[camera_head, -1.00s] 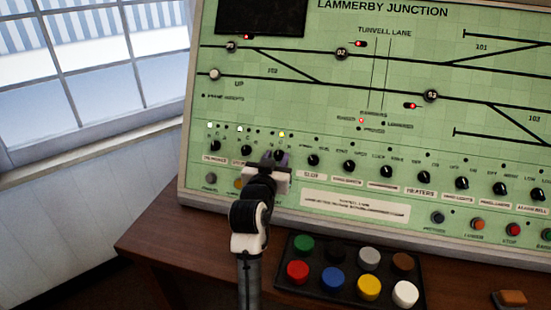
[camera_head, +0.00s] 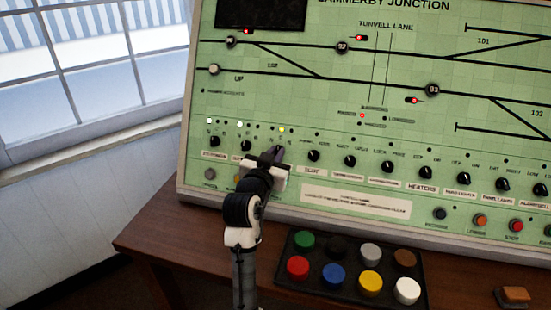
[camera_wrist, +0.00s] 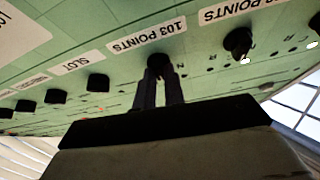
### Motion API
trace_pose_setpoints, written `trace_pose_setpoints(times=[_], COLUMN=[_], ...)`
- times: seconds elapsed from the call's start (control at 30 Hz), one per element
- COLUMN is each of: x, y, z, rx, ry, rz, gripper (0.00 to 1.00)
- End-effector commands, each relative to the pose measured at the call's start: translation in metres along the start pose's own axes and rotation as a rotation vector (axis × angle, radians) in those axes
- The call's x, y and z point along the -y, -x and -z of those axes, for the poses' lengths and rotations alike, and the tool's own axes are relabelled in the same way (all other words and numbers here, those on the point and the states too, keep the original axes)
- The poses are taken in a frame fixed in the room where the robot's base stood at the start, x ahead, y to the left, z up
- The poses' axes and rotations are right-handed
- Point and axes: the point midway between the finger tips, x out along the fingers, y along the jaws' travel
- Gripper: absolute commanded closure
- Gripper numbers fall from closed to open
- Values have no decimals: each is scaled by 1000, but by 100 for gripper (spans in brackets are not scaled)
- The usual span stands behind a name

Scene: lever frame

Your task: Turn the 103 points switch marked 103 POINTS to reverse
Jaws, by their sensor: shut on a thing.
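The 103 points switch (camera_wrist: 159,63) is a round black knob on the green panel, beside a white label (camera_wrist: 146,39) reading 103 POINTS in the wrist view. My gripper (camera_wrist: 160,82) is shut on this knob, one dark finger on each side. In the head view my gripper (camera_head: 277,153) reaches the lower left of the panel and hides the knob and its label. A yellow lamp (camera_head: 281,130) is lit just above it. I cannot read the knob's pointer position.
Another points knob (camera_wrist: 238,41) and the SLOT knob (camera_wrist: 98,82) flank the held one in the wrist view. A black box (camera_head: 318,283) of coloured buttons sits on the wooden desk (camera_head: 155,232) below the panel (camera_head: 240,100). A window is at left.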

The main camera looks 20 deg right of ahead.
Motion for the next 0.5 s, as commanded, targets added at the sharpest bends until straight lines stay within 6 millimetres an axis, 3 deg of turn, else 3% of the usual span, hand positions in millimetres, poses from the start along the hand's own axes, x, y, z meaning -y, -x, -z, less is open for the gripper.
trace_pose_setpoints(times=[0.5], x=[5], y=[0], z=[-3], rx=[-1], ry=[-377], rz=[-196], gripper=[100])
